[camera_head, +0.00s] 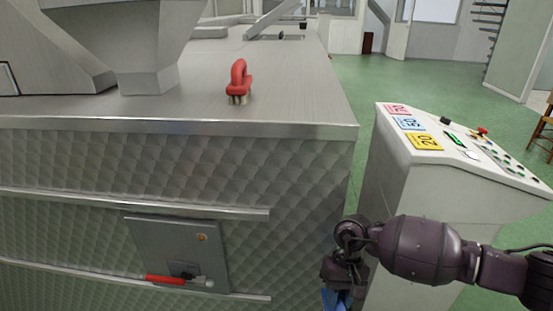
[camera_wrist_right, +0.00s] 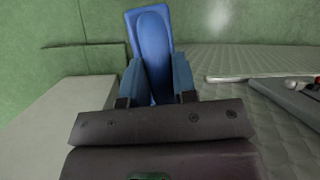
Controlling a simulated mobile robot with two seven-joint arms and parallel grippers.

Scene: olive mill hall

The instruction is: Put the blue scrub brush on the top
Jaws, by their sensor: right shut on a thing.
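The blue scrub brush (camera_wrist_right: 153,58) is between the fingers of my right gripper (camera_wrist_right: 158,82), as the right wrist view shows. In the head view only a small blue part (camera_head: 338,298) shows at the bottom edge, below my right gripper (camera_head: 340,285). The gripper is shut on the brush, low in front of the machine's quilted side and beside the control desk. The flat steel top (camera_head: 290,90) of the machine lies above and to the left of it. My left gripper is not in view.
A red scrub brush (camera_head: 239,82) stands on the steel top near its front edge. A white control desk (camera_head: 400,180) with coloured number labels stands close on the right. A panel with a red handle (camera_head: 165,279) sticks out from the machine's side. Green floor is open behind.

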